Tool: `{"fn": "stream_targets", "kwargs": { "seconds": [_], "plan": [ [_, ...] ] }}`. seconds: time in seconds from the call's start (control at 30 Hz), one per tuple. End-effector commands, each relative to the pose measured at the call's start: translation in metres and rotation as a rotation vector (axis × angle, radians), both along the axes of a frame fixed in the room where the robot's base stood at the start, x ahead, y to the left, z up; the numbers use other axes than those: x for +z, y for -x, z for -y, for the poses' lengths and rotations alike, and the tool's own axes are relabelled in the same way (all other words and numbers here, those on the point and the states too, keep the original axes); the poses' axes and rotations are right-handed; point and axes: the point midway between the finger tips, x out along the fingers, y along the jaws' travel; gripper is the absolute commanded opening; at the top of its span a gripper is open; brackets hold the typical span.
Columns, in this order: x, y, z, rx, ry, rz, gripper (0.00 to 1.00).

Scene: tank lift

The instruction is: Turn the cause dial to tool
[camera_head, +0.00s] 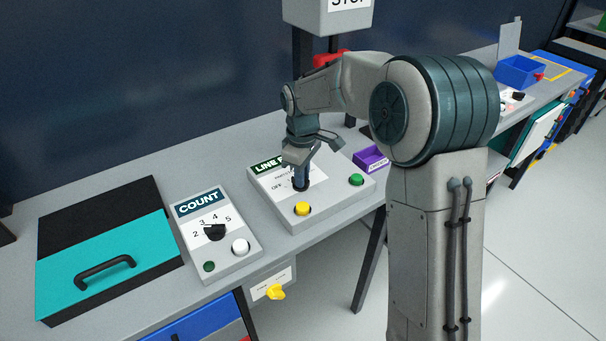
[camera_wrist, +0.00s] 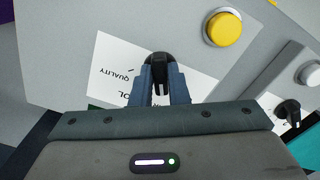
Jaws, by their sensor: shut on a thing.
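The cause dial (camera_wrist: 158,60) is a black knob on a white label on the grey "LINE" panel (camera_head: 340,205). My gripper (camera_head: 301,184) points down over this panel, and its fingers are shut on the dial. In the wrist view my two blue-grey fingers (camera_wrist: 160,82) stand on both sides of the black knob. The label (camera_wrist: 118,75) shows the word "QUALITY" and letters ending in "OL", upside down. The dial's pointer position is not clear, since my fingers hide much of it.
The panel has a yellow button (camera_head: 303,209) and a green button (camera_head: 356,180). A grey "COUNT" box (camera_head: 225,262) with a black dial and a white button stands to the left. A purple bin (camera_head: 371,158) lies right of the panel. A teal lid (camera_head: 140,255) with a handle is further left.

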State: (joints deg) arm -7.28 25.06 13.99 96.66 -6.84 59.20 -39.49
Motion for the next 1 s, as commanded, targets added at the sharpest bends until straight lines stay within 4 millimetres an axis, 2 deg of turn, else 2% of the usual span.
{"fn": "stream_targets", "kwargs": {
  "seconds": [0.6, 1.0],
  "plan": [
    [0.0023, 0.0006, -0.0024, -0.567, -0.003, 0.007, 0.00],
    [0.0028, 0.0006, -0.0034, -0.799, -0.005, 0.008, 0.00]
  ]
}}
